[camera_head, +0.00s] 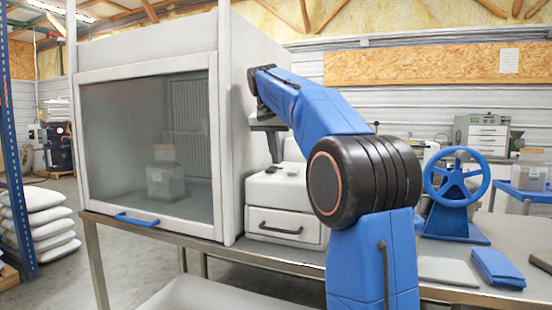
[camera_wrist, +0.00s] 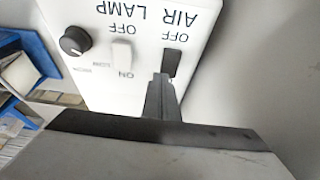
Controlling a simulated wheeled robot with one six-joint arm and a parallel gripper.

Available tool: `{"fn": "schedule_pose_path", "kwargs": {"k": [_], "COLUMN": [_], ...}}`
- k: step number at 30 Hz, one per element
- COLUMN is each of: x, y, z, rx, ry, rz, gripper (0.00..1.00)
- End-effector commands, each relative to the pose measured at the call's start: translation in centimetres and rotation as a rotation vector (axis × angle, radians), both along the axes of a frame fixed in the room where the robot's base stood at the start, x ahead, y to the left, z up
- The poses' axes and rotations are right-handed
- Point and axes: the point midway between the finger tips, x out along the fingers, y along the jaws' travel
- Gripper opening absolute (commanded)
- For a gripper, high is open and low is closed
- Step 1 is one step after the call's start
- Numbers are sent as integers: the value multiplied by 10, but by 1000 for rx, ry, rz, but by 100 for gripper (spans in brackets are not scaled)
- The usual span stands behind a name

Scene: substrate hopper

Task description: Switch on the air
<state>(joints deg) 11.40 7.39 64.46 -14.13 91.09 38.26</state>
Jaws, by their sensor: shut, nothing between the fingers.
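The white control panel (camera_wrist: 140,20) shows upside down in the wrist view, with AIR and LAMP labels. The dark AIR rocker switch (camera_wrist: 173,60) sits beside an OFF mark; its other end is hidden by my fingertips. Its ON mark is not visible. My gripper (camera_wrist: 166,80) is shut and empty, its tips overlapping the lower end of the AIR switch in the picture. I cannot tell if they touch it. In the head view my arm reaches to the right side of the white cabinet (camera_head: 236,130), where the panel cannot be made out.
The pale LAMP switch (camera_wrist: 122,54) and a black knob (camera_wrist: 75,41) are left of the AIR switch. The cabinet's glass front (camera_head: 140,150) is down, with a blue handle (camera_head: 135,219). A white drawer unit (camera_head: 285,205) and a blue handwheel (camera_head: 457,178) stand on the bench.

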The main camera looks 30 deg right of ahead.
Motion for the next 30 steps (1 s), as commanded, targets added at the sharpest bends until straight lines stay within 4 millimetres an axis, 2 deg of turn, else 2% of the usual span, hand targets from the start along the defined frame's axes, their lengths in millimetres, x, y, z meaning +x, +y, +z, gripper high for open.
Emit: {"fn": "schedule_pose_path", "kwargs": {"k": [18, 30], "x": [5, 2], "y": [-6, -3], "z": [-13, -12], "rx": [0, 1], "ry": [0, 1], "rz": [0, 1], "gripper": [0, 0]}}
